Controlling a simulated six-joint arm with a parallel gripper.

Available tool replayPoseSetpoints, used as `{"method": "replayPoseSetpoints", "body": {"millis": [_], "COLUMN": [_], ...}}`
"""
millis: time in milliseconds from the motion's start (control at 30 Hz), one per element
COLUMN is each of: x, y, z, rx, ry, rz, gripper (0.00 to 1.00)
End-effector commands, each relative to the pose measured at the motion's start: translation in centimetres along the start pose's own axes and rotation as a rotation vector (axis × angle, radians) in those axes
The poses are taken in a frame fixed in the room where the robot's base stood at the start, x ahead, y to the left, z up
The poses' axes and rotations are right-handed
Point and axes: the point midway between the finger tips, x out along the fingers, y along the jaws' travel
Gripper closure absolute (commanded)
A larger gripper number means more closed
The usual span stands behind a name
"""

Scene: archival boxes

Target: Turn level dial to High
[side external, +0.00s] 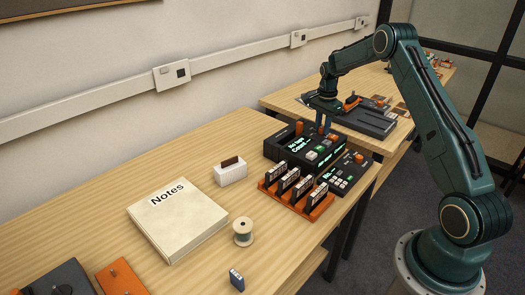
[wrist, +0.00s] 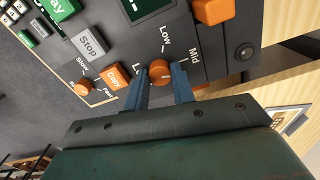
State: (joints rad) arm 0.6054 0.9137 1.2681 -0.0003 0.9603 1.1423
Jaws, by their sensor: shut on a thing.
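The level dial (wrist: 160,71) is a round orange knob on a dark panel in the wrist view. The words "Low" (wrist: 164,36) and "Mid" (wrist: 194,54) are printed beside it. A label starting with "L" at its left is partly covered by a finger. I see no "High" mark; that side is under my gripper. My gripper (wrist: 161,80) has its two blue fingers shut on the dial, one on each side. In the side external view my gripper (side external: 323,124) points down at the rear of the black device (side external: 292,146), and the dial is hidden.
An orange "Copy" button (wrist: 113,76), a grey "Stop" button (wrist: 91,43) and a smaller orange knob (wrist: 83,87) lie close left of my fingers. An orange rack (side external: 300,203) of labelled cards stands before the device. A Notes box (side external: 178,220) lies farther left.

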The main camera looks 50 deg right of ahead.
Motion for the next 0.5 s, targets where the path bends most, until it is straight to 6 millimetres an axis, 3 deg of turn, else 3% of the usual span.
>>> {"method": "replayPoseSetpoints", "body": {"millis": [500], "x": [-0.15], "y": [-0.05], "z": [-0.12], "rx": [0.485], "ry": [0.002], "rz": [-0.004], "gripper": [0.98]}}
